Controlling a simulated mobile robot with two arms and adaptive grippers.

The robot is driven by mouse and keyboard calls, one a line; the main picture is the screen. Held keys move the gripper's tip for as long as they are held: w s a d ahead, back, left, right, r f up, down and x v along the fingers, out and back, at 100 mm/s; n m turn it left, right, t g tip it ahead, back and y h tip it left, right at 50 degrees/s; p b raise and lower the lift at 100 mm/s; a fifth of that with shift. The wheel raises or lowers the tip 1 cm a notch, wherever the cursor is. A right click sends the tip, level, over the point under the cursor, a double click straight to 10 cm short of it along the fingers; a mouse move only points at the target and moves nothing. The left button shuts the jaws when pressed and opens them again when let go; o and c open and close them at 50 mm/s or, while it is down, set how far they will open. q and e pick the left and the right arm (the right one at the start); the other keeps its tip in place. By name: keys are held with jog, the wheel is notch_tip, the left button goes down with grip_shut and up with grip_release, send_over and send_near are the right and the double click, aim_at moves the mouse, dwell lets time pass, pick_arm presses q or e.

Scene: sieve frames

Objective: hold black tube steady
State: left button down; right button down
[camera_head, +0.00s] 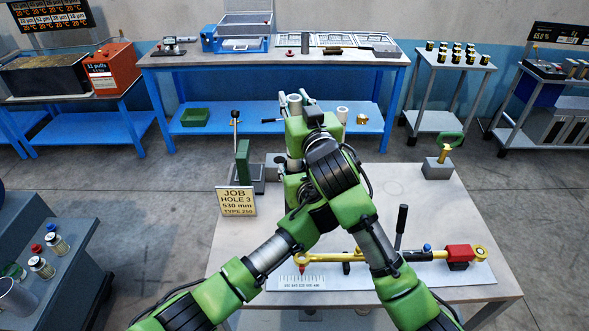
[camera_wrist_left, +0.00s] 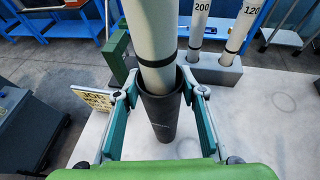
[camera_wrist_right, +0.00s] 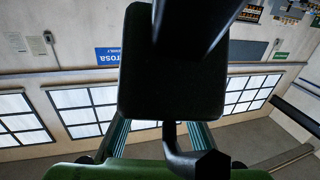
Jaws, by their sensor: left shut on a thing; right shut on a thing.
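My left gripper (camera_wrist_left: 162,92) is shut around the black tube (camera_wrist_left: 162,115), with one teal finger on each side near its top rim. The tube stands roughly upright, and a thick pale cylinder (camera_wrist_left: 154,40) with a black band sits in its open top. In the head view my left gripper (camera_head: 298,186) is the lower one, and the arms largely hide the tube. My right gripper (camera_head: 312,118) is above it. In the right wrist view, a dark block with a rod (camera_wrist_right: 172,75) fills the middle, in front of the teal fingers. The exact grip there is hidden.
A grey block (camera_wrist_left: 215,68) holds pale cylinders marked 200 and 120 beside the tube. A job sign (camera_head: 238,201), a green lever device (camera_head: 243,160) and a yellow-handled tool (camera_head: 435,254) occupy the table (camera_head: 400,200). A blue workbench (camera_head: 275,59) stands behind.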

jog(key=c, duration=1.6)
grip_release()
notch_tip(320, 180, up, 10)
jog(key=shift+r, duration=0.1)
pick_arm(q)
jog(key=c, duration=1.2)
grip_release()
jog(key=shift+c, duration=0.2)
